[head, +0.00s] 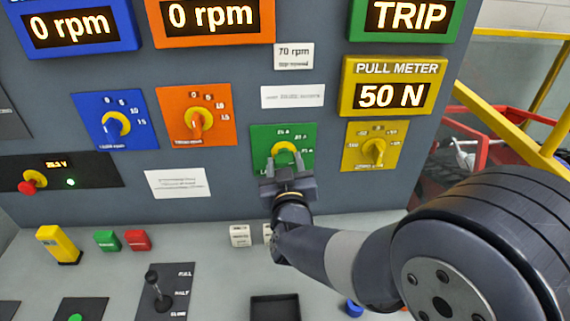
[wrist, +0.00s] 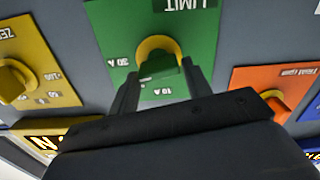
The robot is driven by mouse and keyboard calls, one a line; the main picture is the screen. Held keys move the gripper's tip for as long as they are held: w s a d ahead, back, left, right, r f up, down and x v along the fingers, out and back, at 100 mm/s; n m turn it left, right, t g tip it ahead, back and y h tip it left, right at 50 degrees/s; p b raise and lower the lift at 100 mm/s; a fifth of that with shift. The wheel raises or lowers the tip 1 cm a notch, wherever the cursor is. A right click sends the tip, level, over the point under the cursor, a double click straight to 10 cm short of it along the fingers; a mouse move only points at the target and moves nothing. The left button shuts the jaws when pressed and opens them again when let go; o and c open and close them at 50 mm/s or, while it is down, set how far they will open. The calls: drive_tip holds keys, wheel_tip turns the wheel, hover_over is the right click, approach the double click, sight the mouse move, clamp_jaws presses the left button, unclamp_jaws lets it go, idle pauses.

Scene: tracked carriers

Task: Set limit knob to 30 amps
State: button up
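The limit knob (head: 285,150) sits on a green plate (head: 262,135) on the grey panel, with a yellow ring around its base. Amp marks run along the plate's top and right side in the head view. The wrist view shows the plate upside down, with the word LIMIT at the top, a 30 A mark at the left, and the green knob (wrist: 160,67). My gripper (head: 285,166) is at the knob's front, its two fingers spread to either side of it. A gap shows between fingers and knob in the wrist view (wrist: 161,88). The knob's exact pointing is unclear.
An orange knob plate (head: 171,123) and a blue one (head: 98,129) lie left of the green plate. A yellow knob plate (head: 391,140) is close on the right, under the pull meter (head: 356,78) reading 50 N. A sloping desk with a lever (head: 158,294) is below.

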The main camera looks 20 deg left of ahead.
drive_tip(key=c, duration=0.6)
drive_tip(key=shift+f+m+b, duration=0.2)
drive_tip(key=shift+m+b, duration=0.2)
drive_tip(key=shift+b, duration=0.55)
drive_tip(key=shift+r+m+b, duration=0.15)
drive_tip(key=shift+m+b, duration=0.55)
drive_tip(key=shift+b, duration=0.1)
drive_tip(key=o, duration=1)
drive_tip(key=b+v, duration=0.1)
drive_tip(key=v, duration=1)
drive_tip(key=shift+w+a+r, duration=0.1)
